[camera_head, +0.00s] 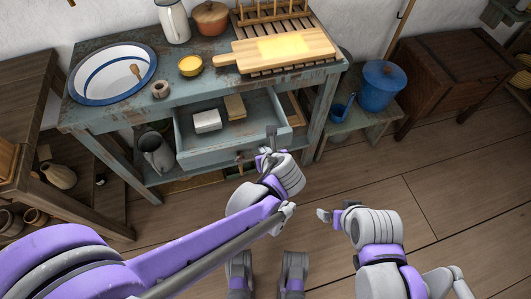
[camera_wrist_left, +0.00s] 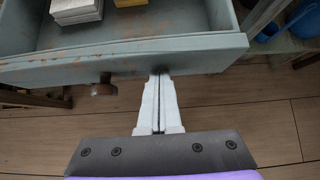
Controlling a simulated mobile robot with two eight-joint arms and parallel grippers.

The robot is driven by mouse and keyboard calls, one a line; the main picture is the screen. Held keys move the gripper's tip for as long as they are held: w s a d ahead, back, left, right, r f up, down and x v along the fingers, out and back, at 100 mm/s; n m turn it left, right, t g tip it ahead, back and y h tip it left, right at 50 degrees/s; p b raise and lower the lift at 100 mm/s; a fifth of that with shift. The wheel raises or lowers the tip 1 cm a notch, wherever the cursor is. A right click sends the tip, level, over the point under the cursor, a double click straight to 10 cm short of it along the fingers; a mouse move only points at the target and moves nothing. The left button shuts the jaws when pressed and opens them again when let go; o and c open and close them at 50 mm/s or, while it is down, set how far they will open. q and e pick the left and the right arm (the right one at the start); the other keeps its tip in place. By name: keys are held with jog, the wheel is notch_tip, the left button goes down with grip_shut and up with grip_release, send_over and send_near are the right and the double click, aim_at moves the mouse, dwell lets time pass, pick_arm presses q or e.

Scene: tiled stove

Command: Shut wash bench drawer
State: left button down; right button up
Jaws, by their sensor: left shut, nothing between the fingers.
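The wash bench (camera_head: 120,114) is worn blue-green wood, and its drawer (camera_head: 215,156) stands pulled out, with its inside showing. In the drawer lie a white block (camera_head: 206,121) and a tan block (camera_head: 235,106). The drawer front with a brown knob (camera_wrist_left: 104,86) shows in the left wrist view. My left gripper (camera_head: 268,150) is shut and empty at the right part of the drawer front. In the left wrist view its fingertips (camera_wrist_left: 159,76) are at the front's face, right of the knob; touching or just short is hard to tell. My right gripper (camera_head: 330,214) is over the floor, away from the drawer.
A basin (camera_head: 112,73), jug (camera_head: 174,20), lidded pot (camera_head: 211,17), yellow bowl (camera_head: 191,65) and board (camera_head: 280,49) stand on the bench top. A grey pitcher (camera_head: 155,150) is on the lower shelf. A blue bucket (camera_head: 381,86) stands at right. The floor in front is free.

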pick_arm(q)
jog(key=b, duration=0.2)
send_over(248, 109)
jog(key=shift+s+d, duration=0.15)
jog(key=shift+s, duration=0.3)
jog(key=shift+w, duration=0.45)
jog(key=shift+w+a, duration=0.1)
jog(key=shift+a, duration=0.1)
jog(key=shift+r, duration=0.1)
